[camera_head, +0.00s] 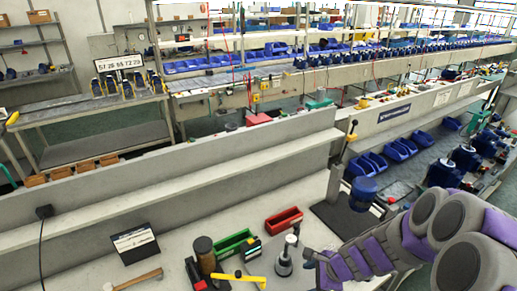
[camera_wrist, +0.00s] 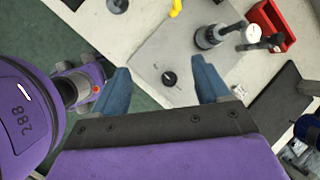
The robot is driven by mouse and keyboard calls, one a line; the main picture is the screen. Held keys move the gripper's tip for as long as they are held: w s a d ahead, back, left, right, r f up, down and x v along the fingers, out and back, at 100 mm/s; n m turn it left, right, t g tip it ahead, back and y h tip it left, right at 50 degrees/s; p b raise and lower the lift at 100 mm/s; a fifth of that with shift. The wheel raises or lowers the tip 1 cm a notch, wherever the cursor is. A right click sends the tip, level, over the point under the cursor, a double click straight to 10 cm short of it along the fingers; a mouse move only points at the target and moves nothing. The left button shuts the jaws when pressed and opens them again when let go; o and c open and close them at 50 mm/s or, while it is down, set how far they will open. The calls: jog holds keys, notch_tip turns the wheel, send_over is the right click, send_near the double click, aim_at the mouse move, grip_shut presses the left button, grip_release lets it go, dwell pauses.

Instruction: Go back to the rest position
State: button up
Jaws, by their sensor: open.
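My gripper (camera_wrist: 160,84) shows in the wrist view with its two blue fingers spread wide apart and nothing between them. Past the fingers is a grey plate (camera_wrist: 150,45) with a black knob (camera_wrist: 169,78), which appears in the gap between the fingers. In the head view my purple and grey arm reaches in from the lower right, low over the front bench (camera_head: 190,235). The fingertips are hard to make out there.
Close to my arm are a grey metal fixture (camera_head: 284,262), a red bin (camera_head: 284,221), a green bin (camera_head: 233,242) and a yellow tool (camera_head: 238,279). A blue pump (camera_head: 363,193) stands by a dark mat (camera_head: 338,217). A hammer (camera_head: 138,279) lies at left.

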jog(key=s+a+r+n+g+b, duration=0.2)
jog(key=s+a+r+n, duration=0.2)
jog(key=s+a+n, duration=0.25)
jog(key=s+d+r+n+g+h+b, duration=0.1)
jog(key=s+d+r+n+h+b, duration=0.1)
jog(key=s+n, duration=0.4)
jog(key=s+d+r+n+g+h+b, duration=0.1)
jog(key=s+d+n+h+b, duration=0.2)
jog(key=s, duration=1.1)
jog(key=n+b, duration=0.1)
jog(key=n, duration=0.2)
jog(key=shift+r+g, duration=0.35)
jog(key=shift+g, duration=0.05)
jog(key=shift+a+n, duration=0.1)
jog(key=shift+n, duration=0.25)
